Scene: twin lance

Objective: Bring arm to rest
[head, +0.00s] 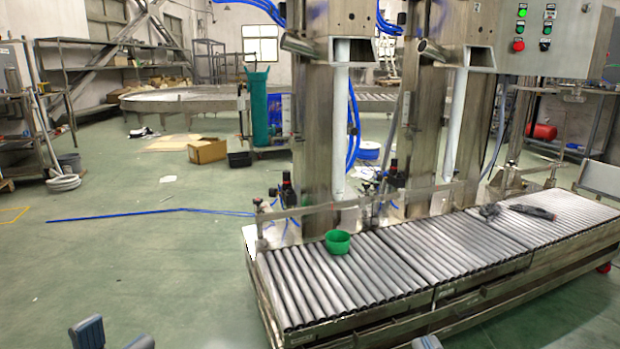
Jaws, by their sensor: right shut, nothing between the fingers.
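My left gripper (114,338) shows at the bottom left edge of the head view. Its two blue-grey fingertips are apart, with floor visible between them, and nothing shows between them. My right gripper (427,342) shows only as a small blue-grey tip at the bottom edge, in front of the roller conveyor (440,290). It is shut and empty. The rest of both grippers is below the picture.
A green bowl (338,242) sits on the conveyor's left part. A dark tool-like object (533,212) and a smaller dark piece (490,211) lie further right. Steel columns (312,140) rise behind. The green floor at left is mostly clear.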

